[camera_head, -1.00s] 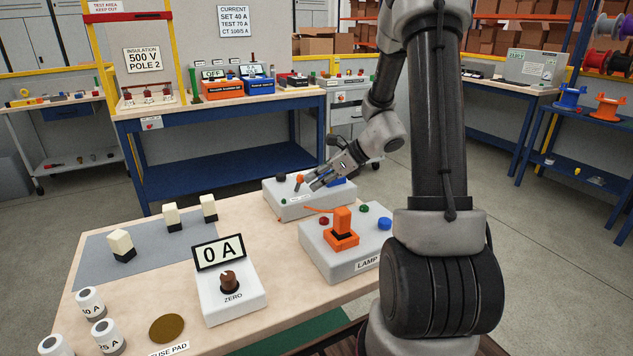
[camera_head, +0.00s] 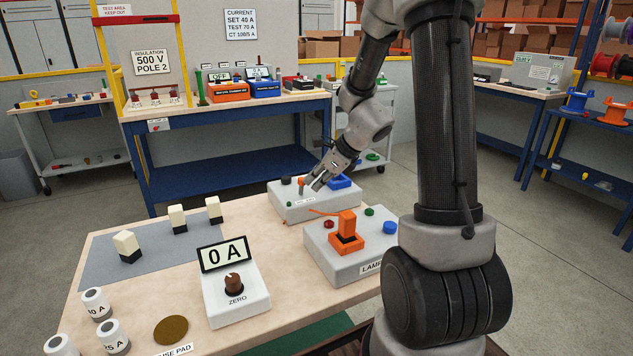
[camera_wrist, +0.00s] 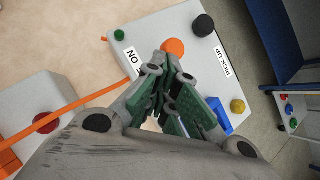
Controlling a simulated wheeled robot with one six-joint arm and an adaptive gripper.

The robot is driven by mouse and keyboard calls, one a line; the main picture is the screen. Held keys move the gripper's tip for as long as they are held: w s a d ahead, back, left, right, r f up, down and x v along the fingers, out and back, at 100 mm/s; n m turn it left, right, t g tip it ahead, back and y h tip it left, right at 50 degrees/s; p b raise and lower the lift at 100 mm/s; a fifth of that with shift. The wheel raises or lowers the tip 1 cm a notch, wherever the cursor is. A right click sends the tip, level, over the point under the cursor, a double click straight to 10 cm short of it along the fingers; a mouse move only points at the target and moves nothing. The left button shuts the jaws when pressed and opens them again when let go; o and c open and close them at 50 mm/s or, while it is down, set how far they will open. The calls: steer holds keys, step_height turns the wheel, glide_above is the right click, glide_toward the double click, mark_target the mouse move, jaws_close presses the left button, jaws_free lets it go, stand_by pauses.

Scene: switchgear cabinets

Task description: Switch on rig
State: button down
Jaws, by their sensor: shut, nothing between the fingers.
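The rear grey control box (camera_head: 300,212) stands on the near table. In the wrist view the box (camera_wrist: 150,30) carries an orange knob (camera_wrist: 173,47), a black knob (camera_wrist: 203,25), a green button (camera_wrist: 119,34), a yellow knob (camera_wrist: 238,106) and a blue part (camera_wrist: 219,115). Labels there read "ON" and "PICK-UP". My gripper (camera_head: 308,187) points down at the box top, beside the orange knob (camera_head: 301,181). In the wrist view its closed green-padded fingers (camera_wrist: 167,70) are close to the orange knob; I cannot tell whether they touch. The fingers are shut and empty.
A second grey box (camera_head: 335,262) with an orange plug (camera_head: 347,230) and an orange cable stands nearer, marked "LAMP". White blocks stand on a grey mat (camera_head: 150,262), and white cylinders stand at front left.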

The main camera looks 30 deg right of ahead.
steer(key=shift+a+r+h, duration=0.15)
steer(key=shift+a+h, duration=0.3)
steer(key=shift+h, duration=0.15)
stand_by(0.4)
steer(key=shift+a, duration=0.15)
stand_by(0.4)
steer(key=shift+r, duration=0.25)
steer(key=shift+r, duration=0.65)
